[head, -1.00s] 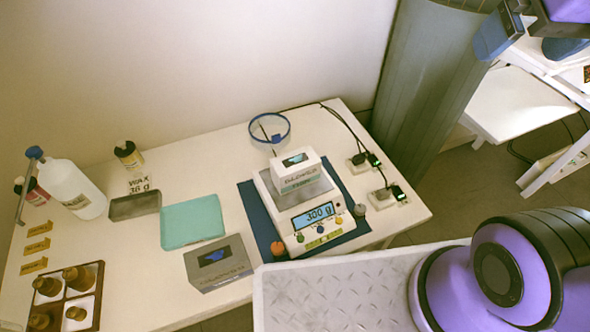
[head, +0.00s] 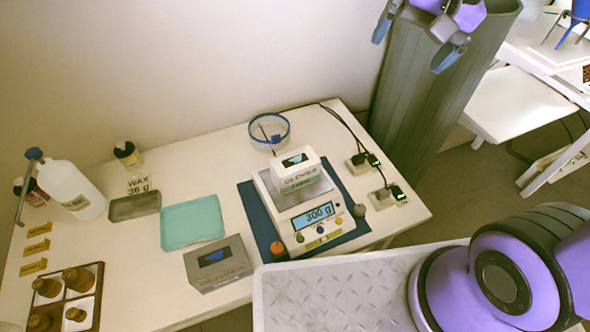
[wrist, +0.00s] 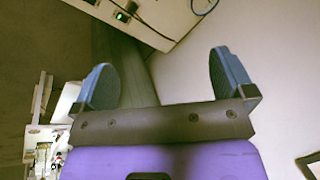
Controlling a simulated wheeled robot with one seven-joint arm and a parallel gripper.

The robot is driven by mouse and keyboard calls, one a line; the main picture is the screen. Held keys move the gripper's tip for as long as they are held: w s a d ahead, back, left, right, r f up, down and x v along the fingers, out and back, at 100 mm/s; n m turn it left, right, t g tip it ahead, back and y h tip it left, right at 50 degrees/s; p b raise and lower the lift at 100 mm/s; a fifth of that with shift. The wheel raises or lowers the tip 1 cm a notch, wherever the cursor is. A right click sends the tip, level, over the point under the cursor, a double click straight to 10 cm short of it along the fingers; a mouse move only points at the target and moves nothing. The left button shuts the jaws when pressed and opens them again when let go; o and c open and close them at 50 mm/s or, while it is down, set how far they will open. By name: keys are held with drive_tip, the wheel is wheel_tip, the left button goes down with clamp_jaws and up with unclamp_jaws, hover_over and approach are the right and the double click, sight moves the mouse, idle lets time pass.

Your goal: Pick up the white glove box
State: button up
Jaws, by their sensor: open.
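The white glove box (head: 298,174) sits on the pan of the digital scale (head: 322,234), whose blue display reads 300 g. The box has a dark opening on top and a green-grey band on its front. A grey box (head: 218,265) of similar shape lies on the table left of the scale. My gripper (head: 418,42) is high up at the top of the head view, right of the scale and well apart from the white box. In the wrist view my gripper's blue fingers (wrist: 166,82) are spread wide with nothing between them.
A teal tray (head: 192,222), a grey dish (head: 134,206), a white bottle (head: 75,190) and a wooden bottle rack (head: 68,296) fill the table's left. A blue-rimmed round container (head: 269,131) stands behind the scale. Black plugs (head: 390,192) and cables lie at right. A grey-green column (head: 425,95) stands beyond.

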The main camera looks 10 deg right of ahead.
drive_tip(key=w+a+f+m+g+y, duration=0.1)
drive_tip(key=w+a+f+m, duration=0.25)
drive_tip(key=f, duration=0.25)
drive_tip(key=w+a+f+m+g, duration=0.1)
drive_tip(key=w+a+f+m, duration=0.1)
drive_tip(key=w+a+f, duration=0.3)
drive_tip(key=m+g, duration=0.2)
drive_tip(key=m, duration=0.2)
approach(296, 160)
drive_tip(key=shift+a+f, duration=0.2)
drive_tip(key=shift+a, duration=0.1)
drive_tip(key=shift+s+a+f, duration=0.1)
drive_tip(key=shift+a+f, duration=0.1)
drive_tip(key=shift+f, duration=0.45)
drive_tip(key=shift+x, duration=5.15)
drive_tip(key=shift+d+f, duration=0.15)
drive_tip(key=shift+f, duration=0.15)
drive_tip(key=shift+c, duration=0.5)
